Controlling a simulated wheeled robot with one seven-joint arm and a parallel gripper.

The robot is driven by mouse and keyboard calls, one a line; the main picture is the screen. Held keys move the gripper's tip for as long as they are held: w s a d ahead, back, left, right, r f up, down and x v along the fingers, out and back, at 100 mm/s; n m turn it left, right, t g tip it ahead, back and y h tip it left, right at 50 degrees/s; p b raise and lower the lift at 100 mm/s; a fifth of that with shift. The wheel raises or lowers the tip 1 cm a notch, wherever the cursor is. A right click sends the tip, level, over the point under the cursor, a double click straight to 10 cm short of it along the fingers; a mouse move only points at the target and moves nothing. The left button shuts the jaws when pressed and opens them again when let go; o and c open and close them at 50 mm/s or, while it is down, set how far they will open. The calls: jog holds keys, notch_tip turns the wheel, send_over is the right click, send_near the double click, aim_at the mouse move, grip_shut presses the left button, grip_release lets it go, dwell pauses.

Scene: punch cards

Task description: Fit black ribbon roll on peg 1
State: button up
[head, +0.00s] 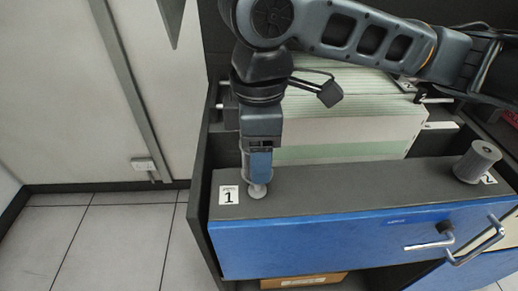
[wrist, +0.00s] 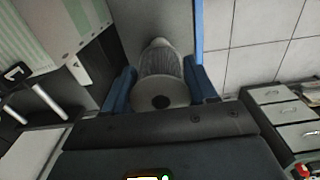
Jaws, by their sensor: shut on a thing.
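My gripper (head: 258,168) points down over the peg 1 spot at the left end of the dark shelf top, beside the label "1" (head: 229,195). In the wrist view its blue fingers (wrist: 160,88) are shut on a ribbed grey ribbon roll (wrist: 160,92), with a pale end face and a dark centre hole towards me. In the head view the fingers hide most of this roll. A pale rounded piece (head: 257,191), which looks like the foot of peg 1, shows just below the fingertips. I cannot tell how far the roll sits over the peg.
Another grey roll (head: 477,162) stands at the right end by label "2" (head: 489,178). A stack of green-white paper (head: 350,115) is behind the shelf. A blue front panel (head: 340,240) with metal handles (head: 430,243) faces me. Tiled floor is clear at left.

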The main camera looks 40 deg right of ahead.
aim_at(259, 188)
jog(key=shift+f+b, duration=1.5)
jog(key=shift+f, duration=0.7)
dwell(1.1)
jog(key=o, duration=1.2)
notch_tip(259, 188, up, 8)
jog(key=shift+f, duration=0.1)
